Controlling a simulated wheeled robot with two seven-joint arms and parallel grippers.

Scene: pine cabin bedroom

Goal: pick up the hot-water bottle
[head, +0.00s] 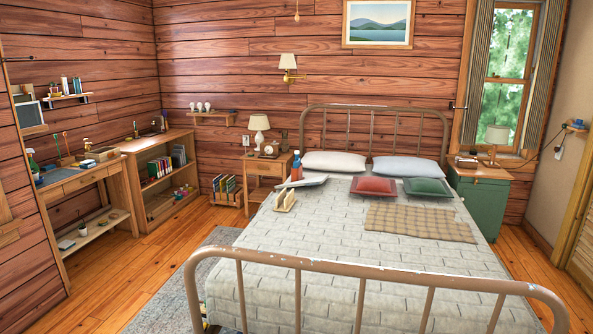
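I cannot pick out the hot-water bottle with certainty. A small upright red thing with a blue part (296,168), bottle-like in outline, stands near the left edge of the bed (330,255), by the pillows. It may be the hot-water bottle, but it is too small to tell. Its lower part is partly hidden behind a flat white thing (308,181). A flat red cushion-like thing (373,186) and a green one (425,187) lie in front of the pillows. Neither of my grippers is in view.
The metal footboard (375,283) stands between me and the mattress. A wooden holder (285,201) and a plaid blanket (420,221) lie on the bed. A nightstand (264,168) and green cabinet (480,200) flank it. Floor (135,275) is open at left, before the desk (75,178).

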